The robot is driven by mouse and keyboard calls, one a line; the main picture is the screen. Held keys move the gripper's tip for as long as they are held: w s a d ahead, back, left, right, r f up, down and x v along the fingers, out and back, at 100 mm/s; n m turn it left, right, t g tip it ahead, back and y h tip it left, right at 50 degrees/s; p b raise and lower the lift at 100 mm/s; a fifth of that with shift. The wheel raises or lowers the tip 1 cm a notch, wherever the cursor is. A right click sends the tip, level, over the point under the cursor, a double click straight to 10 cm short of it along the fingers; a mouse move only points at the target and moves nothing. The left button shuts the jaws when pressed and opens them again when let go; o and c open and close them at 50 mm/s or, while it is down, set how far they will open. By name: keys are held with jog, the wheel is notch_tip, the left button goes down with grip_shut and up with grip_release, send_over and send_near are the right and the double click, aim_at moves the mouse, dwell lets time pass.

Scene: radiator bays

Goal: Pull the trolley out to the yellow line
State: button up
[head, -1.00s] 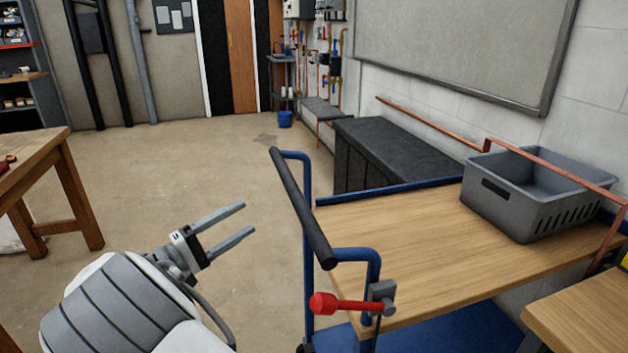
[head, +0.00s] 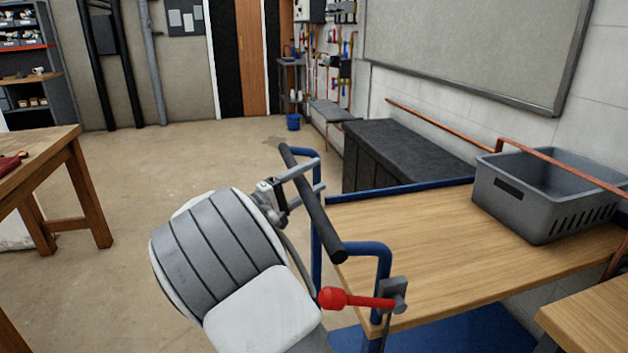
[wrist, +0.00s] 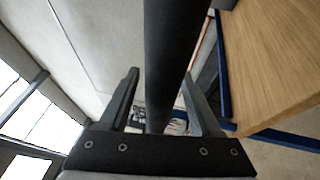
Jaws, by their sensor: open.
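The trolley has a wooden top (head: 420,235), a blue frame and a black push handle (head: 318,215) at its left end. A red-knobbed lever (head: 350,299) sits at its near corner, pointing left. My gripper (head: 320,174) is open at the upper half of the handle. No yellow line is visible.
A grey crate (head: 530,215) stands on the trolley top beneath a copper pipe (head: 565,165). Another wooden surface (head: 590,318) is close at the near right. A dark chest (head: 405,155) lies behind the trolley. A wooden bench (head: 75,170) stands left, with open floor between.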

jog(key=shift+w+d, duration=0.2)
jog(key=shift+d, duration=0.05)
grip_shut()
dwell(1.4)
